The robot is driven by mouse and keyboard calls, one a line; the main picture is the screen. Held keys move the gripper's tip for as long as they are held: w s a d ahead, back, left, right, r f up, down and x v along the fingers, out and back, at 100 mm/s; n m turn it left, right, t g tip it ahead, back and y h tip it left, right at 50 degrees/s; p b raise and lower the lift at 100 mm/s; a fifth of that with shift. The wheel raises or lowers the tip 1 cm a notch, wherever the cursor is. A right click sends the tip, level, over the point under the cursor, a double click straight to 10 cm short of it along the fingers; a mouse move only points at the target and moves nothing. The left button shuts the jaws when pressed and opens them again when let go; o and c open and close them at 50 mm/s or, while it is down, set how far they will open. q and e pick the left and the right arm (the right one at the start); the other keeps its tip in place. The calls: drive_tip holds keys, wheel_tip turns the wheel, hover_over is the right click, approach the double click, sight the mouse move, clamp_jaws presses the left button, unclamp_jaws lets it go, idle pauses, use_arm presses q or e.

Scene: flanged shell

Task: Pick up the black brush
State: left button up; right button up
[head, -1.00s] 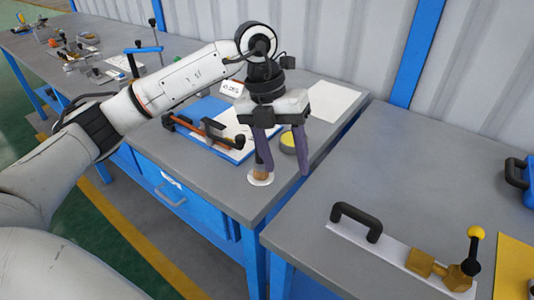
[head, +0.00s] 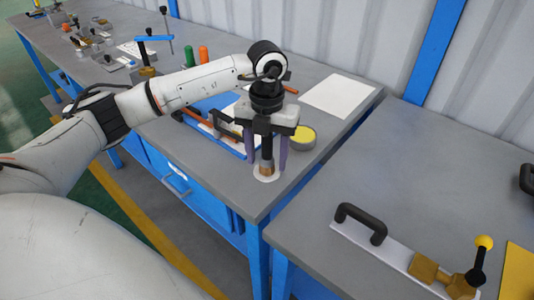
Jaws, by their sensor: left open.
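The black brush (head: 267,152) stands upright on a small white disc (head: 265,179) near the corner of the grey workbench. Its lower part is brown and its upper part is dark. My left gripper (head: 267,160) points down over it with its two purple fingers apart, one to each side of the brush. I cannot tell whether the fingers touch it. The top of the brush is hidden by the gripper body. My right gripper is not in the head view.
A round yellow-topped tin (head: 302,138) stands close to the right of the gripper. A blue tray (head: 215,118) with tools lies behind left. A white sheet (head: 338,95) lies at the back. A second table (head: 415,180) holds a plate with a black handle (head: 361,222).

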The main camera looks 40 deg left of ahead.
use_arm(q)
drive_tip(key=shift+f, duration=0.65)
drive_tip(key=c, duration=1.2)
drive_tip(key=shift+o, duration=0.2)
drive_tip(key=shift+r, duration=0.1)
